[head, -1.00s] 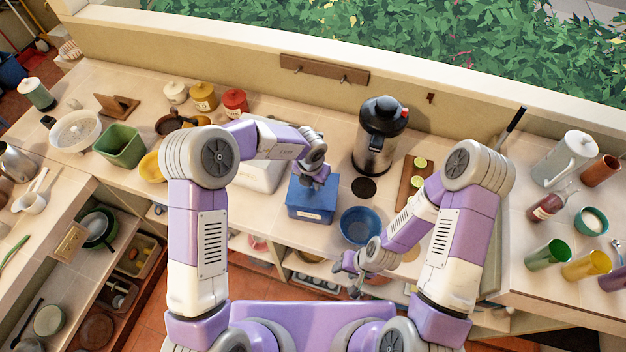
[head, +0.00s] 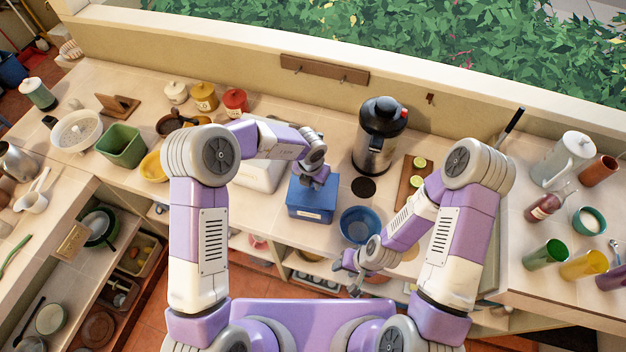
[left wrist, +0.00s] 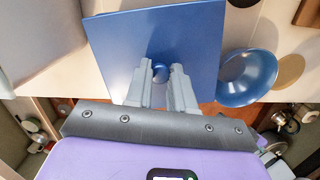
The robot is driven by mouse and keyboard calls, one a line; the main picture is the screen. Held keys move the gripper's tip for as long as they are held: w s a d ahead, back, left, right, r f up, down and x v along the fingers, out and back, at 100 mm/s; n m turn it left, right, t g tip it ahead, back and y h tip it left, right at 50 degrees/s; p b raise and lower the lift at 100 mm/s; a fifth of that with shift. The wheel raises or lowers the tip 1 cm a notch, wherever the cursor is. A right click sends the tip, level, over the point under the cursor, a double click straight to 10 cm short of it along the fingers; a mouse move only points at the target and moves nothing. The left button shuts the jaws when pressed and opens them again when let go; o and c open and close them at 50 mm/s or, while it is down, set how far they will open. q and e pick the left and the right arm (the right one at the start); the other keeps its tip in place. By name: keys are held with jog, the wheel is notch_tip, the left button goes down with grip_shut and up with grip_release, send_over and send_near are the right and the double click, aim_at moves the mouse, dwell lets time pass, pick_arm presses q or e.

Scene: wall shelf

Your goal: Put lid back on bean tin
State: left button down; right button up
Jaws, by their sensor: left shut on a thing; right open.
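The bean tin (head: 311,213) is a blue square box on the counter, left of a blue bowl. Its flat blue square lid (left wrist: 120,45) fills the middle of the left wrist view and has a small round knob (left wrist: 160,73). In the head view the lid is over the tin's top and I see no clear gap, but my gripper hides part of it. My left gripper (head: 315,180) points down over the tin, shut on the lid's knob. My right gripper (head: 350,268) is open and empty, low in front of the counter edge near the bowl.
The blue bowl (head: 359,225) stands close right of the tin. A dark round disc (head: 363,187) and a steel flask (head: 380,135) are behind it. A chopping board (head: 412,180) with lime pieces lies further right. A white box-like thing (head: 262,177) is close behind left.

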pick_arm(q)
jog(key=shift+c, duration=2.1)
grip_release()
jog(key=shift+r+p, duration=0.75)
jog(key=shift+r, duration=2.75)
jog(key=shift+c, duration=0.3)
grip_shut()
